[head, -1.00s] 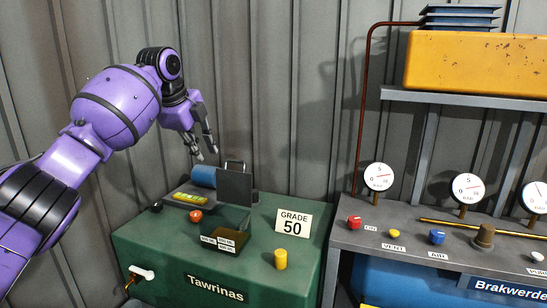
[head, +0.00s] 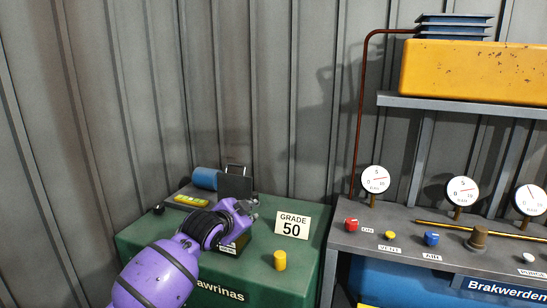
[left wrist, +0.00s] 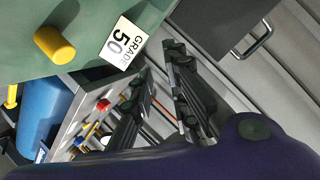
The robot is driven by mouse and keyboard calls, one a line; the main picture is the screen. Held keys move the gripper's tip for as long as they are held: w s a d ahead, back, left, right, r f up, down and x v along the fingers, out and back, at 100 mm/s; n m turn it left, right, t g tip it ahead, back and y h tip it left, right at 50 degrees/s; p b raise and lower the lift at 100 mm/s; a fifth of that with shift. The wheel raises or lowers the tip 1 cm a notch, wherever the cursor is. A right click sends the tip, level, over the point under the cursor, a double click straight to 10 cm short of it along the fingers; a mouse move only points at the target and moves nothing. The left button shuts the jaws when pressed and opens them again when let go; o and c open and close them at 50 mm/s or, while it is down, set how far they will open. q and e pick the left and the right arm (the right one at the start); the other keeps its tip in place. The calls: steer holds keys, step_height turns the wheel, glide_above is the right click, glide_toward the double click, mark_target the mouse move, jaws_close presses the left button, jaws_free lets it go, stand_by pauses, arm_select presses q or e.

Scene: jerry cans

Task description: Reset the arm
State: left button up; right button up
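My left arm, purple with black joints, comes in from the lower left in the head view. Its left gripper (head: 248,206) is above the green Tawrinas cabinet (head: 262,293), in front of the dark upright plate (head: 235,187). In the left wrist view, the two dark fingers of the left gripper (left wrist: 161,66) stand apart with nothing between them. The GRADE 50 card (left wrist: 123,41) lies just beyond them on the green cabinet. The arm hides the cabinet's front left and the red-orange knob. My right gripper is in neither view.
A yellow cylinder knob (head: 280,260) stands on the cabinet, right of the gripper. A blue cylinder (head: 205,178) lies behind. The grey bench (head: 400,240) at right carries gauges, a red knob (head: 351,224) and a blue knob (head: 432,239). The corrugated wall (head: 120,120) stands behind.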

arm_select(q)
steer(key=s+f+n+p, duration=0.1)
steer(key=s+f+n, duration=0.2)
steer(key=s+f, duration=0.9)
steer(key=s+a+f+n+g+y+p, duration=0.1)
steer(key=s+a+f, duration=0.3)
steer(key=s, duration=1.1)
steer(key=s+a+f+n+g+y+p, duration=0.1)
steer(key=s+a+f+n, duration=0.3)
steer(key=s+f, duration=0.6)
steer(key=s+a+f+n+g+y+p, duration=0.1)
steer(key=s+f, duration=0.6)
steer(key=s, duration=1.5)
steer(key=a+n+g+y, duration=0.1)
steer(key=a+n, duration=0.1)
steer(key=a, duration=0.1)
steer(key=shift+s+a, duration=0.15)
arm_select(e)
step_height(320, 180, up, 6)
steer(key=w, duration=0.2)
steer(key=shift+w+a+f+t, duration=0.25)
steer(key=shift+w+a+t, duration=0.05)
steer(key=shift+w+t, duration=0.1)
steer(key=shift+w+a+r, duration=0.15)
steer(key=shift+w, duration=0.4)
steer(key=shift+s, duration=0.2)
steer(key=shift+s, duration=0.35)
